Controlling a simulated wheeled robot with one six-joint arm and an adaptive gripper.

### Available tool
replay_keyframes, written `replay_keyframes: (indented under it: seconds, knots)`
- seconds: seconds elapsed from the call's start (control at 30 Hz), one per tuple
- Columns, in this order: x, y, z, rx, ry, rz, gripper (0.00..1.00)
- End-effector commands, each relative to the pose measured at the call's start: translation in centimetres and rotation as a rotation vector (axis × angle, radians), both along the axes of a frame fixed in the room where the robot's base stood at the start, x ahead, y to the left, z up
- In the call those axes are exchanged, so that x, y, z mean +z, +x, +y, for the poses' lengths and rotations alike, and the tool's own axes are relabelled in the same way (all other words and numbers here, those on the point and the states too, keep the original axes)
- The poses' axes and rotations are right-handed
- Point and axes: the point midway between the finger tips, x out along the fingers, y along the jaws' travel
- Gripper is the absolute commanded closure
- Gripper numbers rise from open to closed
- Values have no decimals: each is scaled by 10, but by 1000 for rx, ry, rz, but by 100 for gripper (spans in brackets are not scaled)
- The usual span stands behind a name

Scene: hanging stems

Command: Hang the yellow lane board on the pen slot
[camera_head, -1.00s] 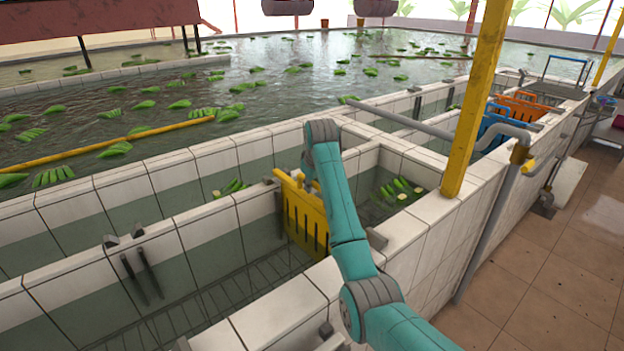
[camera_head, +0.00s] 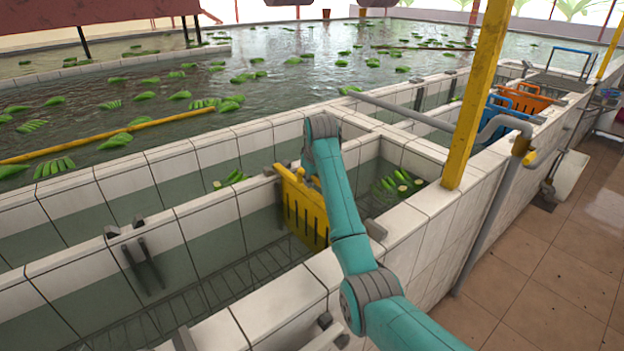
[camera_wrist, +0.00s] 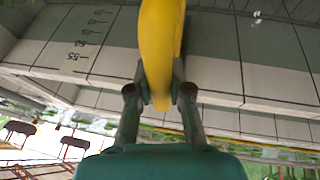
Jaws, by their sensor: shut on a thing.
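The yellow lane board (camera_head: 306,214) is upright across the tiled channel, its slotted face showing and its lower edge low in the lane. My gripper (camera_wrist: 160,88) is shut on the board, whose yellow edge (camera_wrist: 160,45) fills the space between the fingers in the wrist view. In the head view my arm hides the grip and part of the board.
Another bracket pair with two dark upright bars (camera_head: 143,262) is on the channel wall at left. Blue (camera_head: 496,112) and orange (camera_head: 527,98) boards stand farther right. A yellow post (camera_head: 476,95) rises near my arm. Green bananas float in the pool and pens.

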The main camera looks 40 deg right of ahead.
Motion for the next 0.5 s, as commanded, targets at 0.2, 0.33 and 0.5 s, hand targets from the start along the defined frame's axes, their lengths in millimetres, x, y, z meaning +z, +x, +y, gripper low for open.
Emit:
replay_keyframes:
  seconds: [0.2, 0.33, 0.5]
  knots:
    - [-2, 0, 0, 0, -1, -2, 100]
    - [-3, 0, 0, 0, -1, -2, 100]
    - [-4, 0, 0, 0, -1, -2, 64]
